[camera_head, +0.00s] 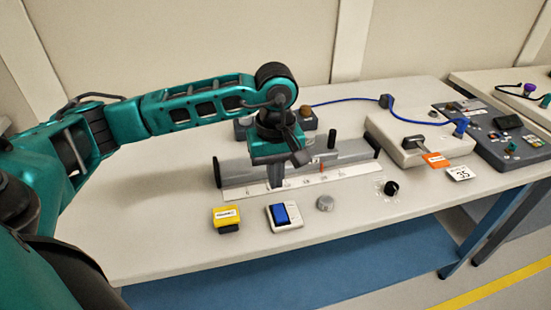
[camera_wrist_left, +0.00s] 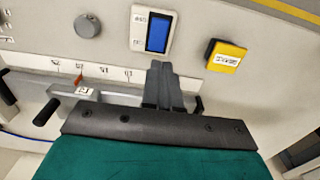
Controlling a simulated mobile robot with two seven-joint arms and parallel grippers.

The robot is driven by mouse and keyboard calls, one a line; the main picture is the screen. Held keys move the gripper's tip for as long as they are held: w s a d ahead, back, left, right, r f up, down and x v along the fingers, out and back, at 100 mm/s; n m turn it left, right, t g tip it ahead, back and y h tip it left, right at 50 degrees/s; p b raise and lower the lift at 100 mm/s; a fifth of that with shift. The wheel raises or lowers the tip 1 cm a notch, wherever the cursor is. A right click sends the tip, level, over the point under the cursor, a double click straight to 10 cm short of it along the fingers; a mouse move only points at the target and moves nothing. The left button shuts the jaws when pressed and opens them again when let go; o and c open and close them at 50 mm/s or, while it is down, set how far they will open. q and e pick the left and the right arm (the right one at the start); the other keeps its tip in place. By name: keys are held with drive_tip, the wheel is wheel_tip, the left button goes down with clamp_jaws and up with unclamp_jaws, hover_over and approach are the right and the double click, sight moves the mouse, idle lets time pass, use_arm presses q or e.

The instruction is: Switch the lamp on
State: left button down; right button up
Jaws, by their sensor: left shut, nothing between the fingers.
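A white plate with a blue rocker (camera_head: 281,214) lies on the table in front of the grey rail; it also shows in the wrist view as a white plate with a blue rocker (camera_wrist_left: 157,32). Its marks are too small to read. I cannot tell which thing is the lamp. My left gripper (camera_head: 275,184) points down over the rail, behind the plate in the head view. In the wrist view its fingers (camera_wrist_left: 161,68) are together and empty, with their tips just short of the plate's edge. I cannot tell whether they touch anything. My right gripper is out of view.
A yellow labelled block (camera_head: 226,219) lies left of the plate, a grey knob (camera_head: 325,203) right of it. The grey rail with a scale (camera_head: 345,175) runs behind. Farther right are a black ring (camera_head: 391,188), a beige box with an orange tag (camera_head: 437,160) and a dark panel (camera_head: 507,158).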

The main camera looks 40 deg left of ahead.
sight(277, 214)
use_arm(q)
wheel_tip(277, 214, down, 7)
idle(0.3)
drive_tip(key=shift+w+a+f+b, duration=0.1)
drive_tip(key=shift+f+b, duration=0.3)
drive_tip(key=shift+b, duration=0.15)
drive_tip(key=shift+r+g+h, duration=0.1)
drive_tip(key=shift+g+h, duration=0.2)
drive_tip(key=shift+h, duration=0.1)
drive_tip(key=shift+s, duration=0.25)
drive_tip(key=shift+s+d+r+p, duration=0.1)
drive_tip(key=shift+s+d+p, duration=0.3)
drive_tip(key=shift+d, duration=0.3)
drive_tip(key=shift+r, duration=0.1)
